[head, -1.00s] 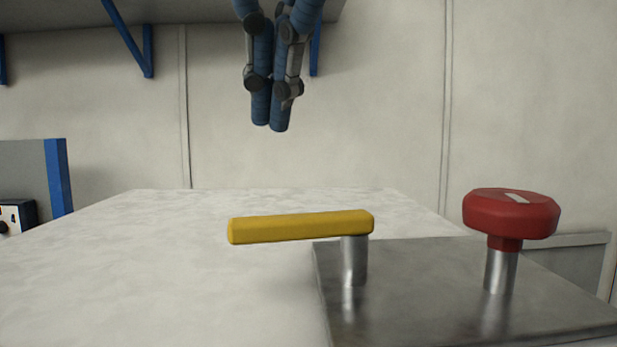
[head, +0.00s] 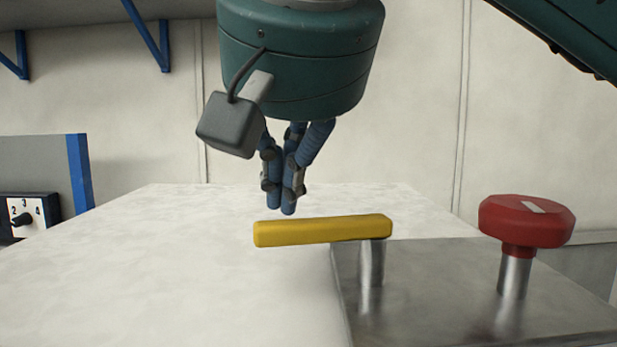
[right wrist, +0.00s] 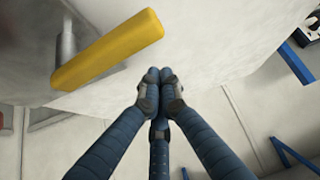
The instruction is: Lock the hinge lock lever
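The yellow lever (head: 320,229) lies nearly level on a short metal post at the left edge of a metal plate (head: 440,300). Its free end points left. It also shows in the right wrist view (right wrist: 105,50). My right gripper (head: 282,211) hangs from above with its blue fingertips together and nothing between them. The tips are just above the lever in the head view, apart from it, and seem to be behind it. In the right wrist view the closed fingertips (right wrist: 158,75) are beside the lever, not touching it. My left gripper is not in view.
A red knob (head: 527,222) on a metal post stands on the plate to the right of the lever. A white tabletop (head: 160,270) is clear on the left. A dial box (head: 28,215) with numbers and a blue-edged panel (head: 78,175) stand at the far left.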

